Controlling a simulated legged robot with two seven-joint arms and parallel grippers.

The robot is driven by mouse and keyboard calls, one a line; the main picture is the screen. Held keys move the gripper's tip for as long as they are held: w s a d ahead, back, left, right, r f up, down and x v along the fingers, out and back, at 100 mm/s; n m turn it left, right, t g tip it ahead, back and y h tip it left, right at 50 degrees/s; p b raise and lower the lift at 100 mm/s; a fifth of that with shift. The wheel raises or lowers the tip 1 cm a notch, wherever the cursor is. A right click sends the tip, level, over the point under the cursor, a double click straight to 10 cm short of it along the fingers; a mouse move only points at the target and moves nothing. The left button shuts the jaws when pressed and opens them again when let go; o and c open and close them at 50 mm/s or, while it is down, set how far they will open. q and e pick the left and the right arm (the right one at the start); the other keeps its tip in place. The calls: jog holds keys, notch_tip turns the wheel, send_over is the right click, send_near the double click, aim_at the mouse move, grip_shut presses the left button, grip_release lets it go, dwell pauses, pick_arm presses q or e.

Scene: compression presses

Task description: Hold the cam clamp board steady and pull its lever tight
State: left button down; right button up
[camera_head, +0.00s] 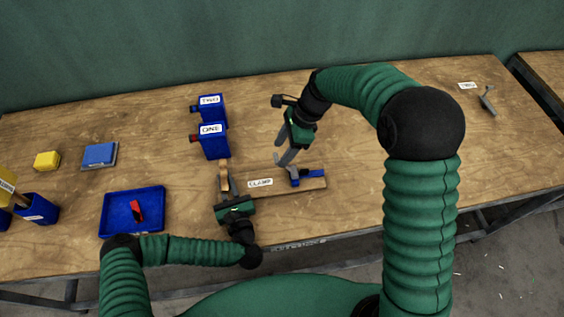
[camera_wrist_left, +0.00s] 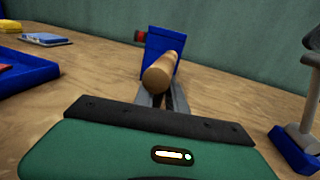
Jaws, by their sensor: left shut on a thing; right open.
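The clamp board (camera_head: 315,184) is a flat wooden board with a CLAMP label, lying near the table's front edge. A blue cam clamp (camera_head: 312,174) with a grey lever (camera_head: 294,171) sits on its right part; in the left wrist view the grey lever (camera_wrist_left: 304,112) stands up from its blue base (camera_wrist_left: 292,151). My left gripper (camera_head: 228,187) is shut on a round wooden handle (camera_head: 224,175) at the board's left end; the handle (camera_wrist_left: 160,73) sits between its fingers in the left wrist view. My right gripper (camera_head: 285,148) is open, just above the lever; contact cannot be told.
Blue boxes labelled TWO (camera_head: 211,110) and ONE (camera_head: 214,143) stand behind the handle. A blue tray (camera_head: 112,228) with a red item (camera_head: 136,211) lies to the left. A small grey bracket (camera_head: 487,102) stands far right. The table right of the board is clear.

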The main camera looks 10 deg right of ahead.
jog(key=x, duration=0.8)
jog(key=shift+f, duration=0.1)
grip_shut()
